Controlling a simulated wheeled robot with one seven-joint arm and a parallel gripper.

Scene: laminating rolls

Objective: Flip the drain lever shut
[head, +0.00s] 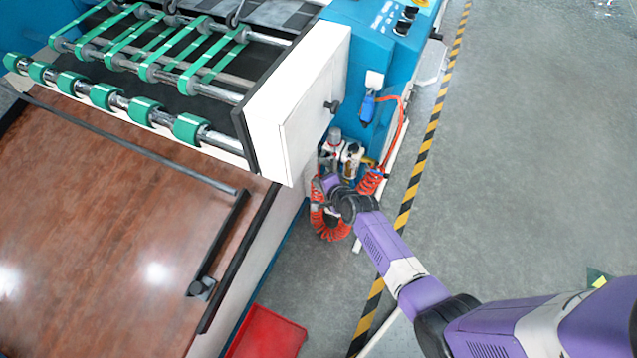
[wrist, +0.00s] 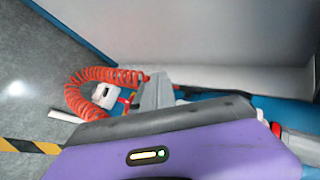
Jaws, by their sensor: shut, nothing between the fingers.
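My gripper shows in the wrist view as grey fingers (wrist: 156,93) beyond the purple wrist housing, together with no gap visible and holding nothing. In the head view, the end of my purple arm reaches down beside the air filter unit (head: 351,158) on the machine's side, and the fingertips are hard to make out. The drain lever cannot be clearly picked out in either view. My arm may hide it in the head view. Small red and white fittings (wrist: 104,96) show just left of the fingers in the wrist view; I cannot tell whether they include the lever.
A coiled orange hose (head: 331,227) hangs around the filter unit and also shows in the wrist view (wrist: 76,93). A white machine panel (head: 296,108) stands close above left. A red bin (head: 266,333) sits on the floor below.

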